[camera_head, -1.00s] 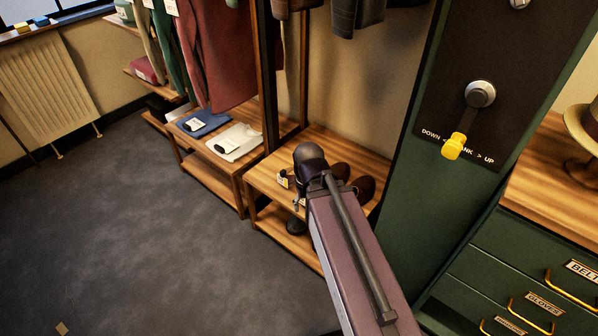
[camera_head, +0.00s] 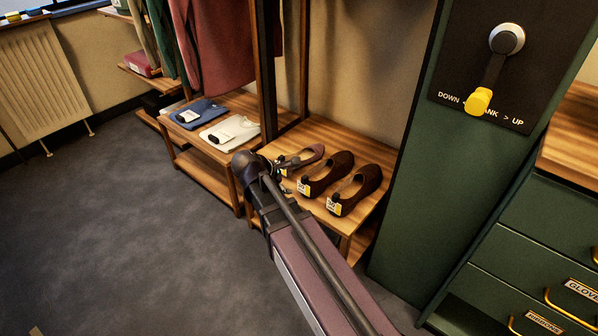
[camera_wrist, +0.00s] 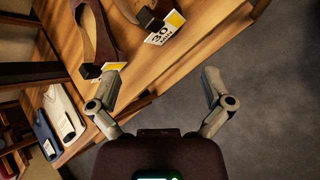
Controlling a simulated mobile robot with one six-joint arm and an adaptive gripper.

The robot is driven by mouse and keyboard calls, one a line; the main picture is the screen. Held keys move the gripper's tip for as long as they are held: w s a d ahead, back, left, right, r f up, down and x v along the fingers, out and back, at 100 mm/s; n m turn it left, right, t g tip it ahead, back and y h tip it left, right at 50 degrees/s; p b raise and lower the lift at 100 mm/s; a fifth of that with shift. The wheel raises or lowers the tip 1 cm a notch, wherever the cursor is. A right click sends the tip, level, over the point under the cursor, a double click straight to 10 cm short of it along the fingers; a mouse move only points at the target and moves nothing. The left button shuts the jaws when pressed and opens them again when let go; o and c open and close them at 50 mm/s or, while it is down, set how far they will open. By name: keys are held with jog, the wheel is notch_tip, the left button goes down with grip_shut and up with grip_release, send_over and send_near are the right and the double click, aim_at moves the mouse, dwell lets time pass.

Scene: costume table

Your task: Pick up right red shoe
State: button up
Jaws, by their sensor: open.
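Several low shoes stand side by side on a wooden bench in the head view. The leftmost visible shoe (camera_head: 308,157) is a dull mauve-red, partly hidden by my arm. Right of it are a dark brown shoe (camera_head: 333,170) and another dark brown shoe (camera_head: 360,184), with yellow-and-white tags at the near ends. I cannot tell whether another red shoe is hidden. My gripper (camera_wrist: 162,80) is open and empty in the wrist view. A brownish-red shoe (camera_wrist: 96,28) lies beyond its left finger, apart from it; a tag reading 30 (camera_wrist: 161,33) hangs beside it.
The bench (camera_head: 300,132) has its front edge below my open fingers. A low rack (camera_head: 213,158) with a blue folded garment (camera_head: 198,112) and white folded garment (camera_head: 230,130) stands left. A green cabinet (camera_head: 415,190) with a crank stands right. Grey floor (camera_head: 110,220) is free at left.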

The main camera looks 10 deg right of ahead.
jog(key=w+a+f+n+t+h+b, duration=0.1)
jog(key=w+a+n+t+h+b, duration=0.2)
jog(key=w+a+n+b, duration=0.3)
jog(key=a+n+t, duration=0.1)
jog(key=n, duration=0.3)
jog(key=shift+w+a+f+b, duration=0.25)
jog(key=shift+a+f+b, duration=0.1)
jog(key=shift+f, duration=0.05)
jog(key=b+x, duration=0.3)
jog(key=x, duration=0.4)
jog(key=shift+w+d+f, duration=0.1)
jog(key=shift+w+d, duration=0.05)
jog(key=shift+w, duration=0.05)
jog(key=shift+w+d+f, duration=0.15)
jog(key=shift+w+d, duration=0.15)
jog(key=shift+d, duration=0.15)
jog(key=shift+w+r+b+x, duration=0.15)
jog(key=shift+b+x, duration=0.35)
jog(key=shift+x, duration=0.75)
jog(key=shift+w+r+b+x, duration=0.1)
jog(key=shift+b+x, duration=0.35)
jog(key=shift+x, duration=0.85)
jog(key=shift+c, duration=0.2)
